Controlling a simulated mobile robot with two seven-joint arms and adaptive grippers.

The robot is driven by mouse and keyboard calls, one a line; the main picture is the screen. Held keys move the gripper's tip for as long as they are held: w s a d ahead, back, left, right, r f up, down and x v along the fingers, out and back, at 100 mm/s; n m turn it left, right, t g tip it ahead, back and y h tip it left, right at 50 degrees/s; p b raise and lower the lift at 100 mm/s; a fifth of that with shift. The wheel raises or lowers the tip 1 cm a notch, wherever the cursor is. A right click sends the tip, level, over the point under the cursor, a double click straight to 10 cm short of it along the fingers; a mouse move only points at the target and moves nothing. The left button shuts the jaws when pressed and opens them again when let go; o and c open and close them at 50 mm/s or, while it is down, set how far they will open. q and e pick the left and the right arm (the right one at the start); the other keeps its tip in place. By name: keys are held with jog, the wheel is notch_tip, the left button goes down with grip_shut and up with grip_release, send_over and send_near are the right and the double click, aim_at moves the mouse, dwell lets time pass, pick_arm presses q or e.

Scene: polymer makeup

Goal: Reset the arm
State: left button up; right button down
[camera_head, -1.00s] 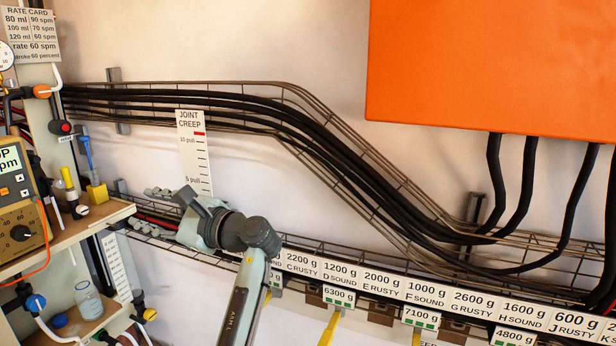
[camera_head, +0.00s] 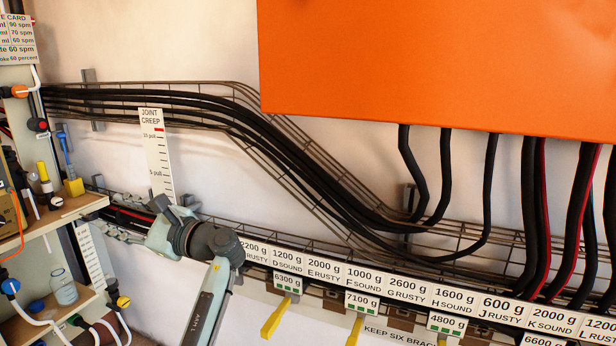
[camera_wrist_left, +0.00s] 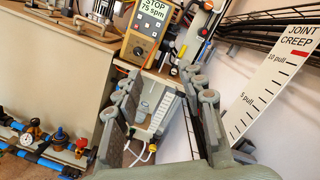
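My left arm comes up from the bottom of the head view, its wrist bent toward the upper left. Its grey-green left gripper (camera_head: 150,215) is in front of the lower wire tray, just below the white JOINT CREEP scale (camera_head: 155,150). In the left wrist view the two fingers of the left gripper (camera_wrist_left: 165,88) stand wide apart with nothing between them. The JOINT CREEP scale (camera_wrist_left: 272,78) shows at the right there, beyond the right finger. I cannot tell whether the gripper touches the tray. My right gripper is in neither view.
A large orange box (camera_head: 440,65) with hanging black cables fills the upper right. Wire cable trays (camera_head: 290,180) run along the wall. A labelled weight rail (camera_head: 410,285) with yellow tabs runs to the right of my arm. A shelf unit (camera_head: 60,215) with pump fittings stands left.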

pick_arm(q)
jog(key=s+a+r+g+y, duration=0.1)
jog(key=s+a+g+y, duration=0.1)
jog(key=a, duration=0.8)
jog(key=s+a+r+g+y, duration=0.1)
jog(key=s+a+g+y, duration=0.1)
jog(key=a, duration=0.7)
jog(key=w+d+f+n+t+h, duration=0.2)
jog(key=w+f+n+t+h, duration=0.45)
jog(key=w+f+h, duration=0.7)
jog(key=w+d+f+n+t+h, duration=0.4)
jog(key=d+f+n, duration=0.4)
jog(key=d, duration=0.4)
jog(key=s+d+f+m+g+h, duration=0.1)
jog(key=s+d+f+g, duration=0.25)
jog(key=s+f, duration=0.9)
jog(key=s+d+f+m+g+h, duration=0.15)
jog(key=s+d+f, duration=0.25)
jog(key=s+f, duration=0.85)
jog(key=s+d+f+g, duration=0.2)
jog(key=s+f, duration=0.6)
jog(key=s, duration=0.4)
jog(key=s+d+f+g+h, duration=0.1)
jog(key=s+d+f+g, duration=0.1)
jog(key=s+f, duration=0.6)
jog(key=s+d, duration=0.1)
jog(key=s, duration=0.3)
jog(key=shift+g, duration=0.35)
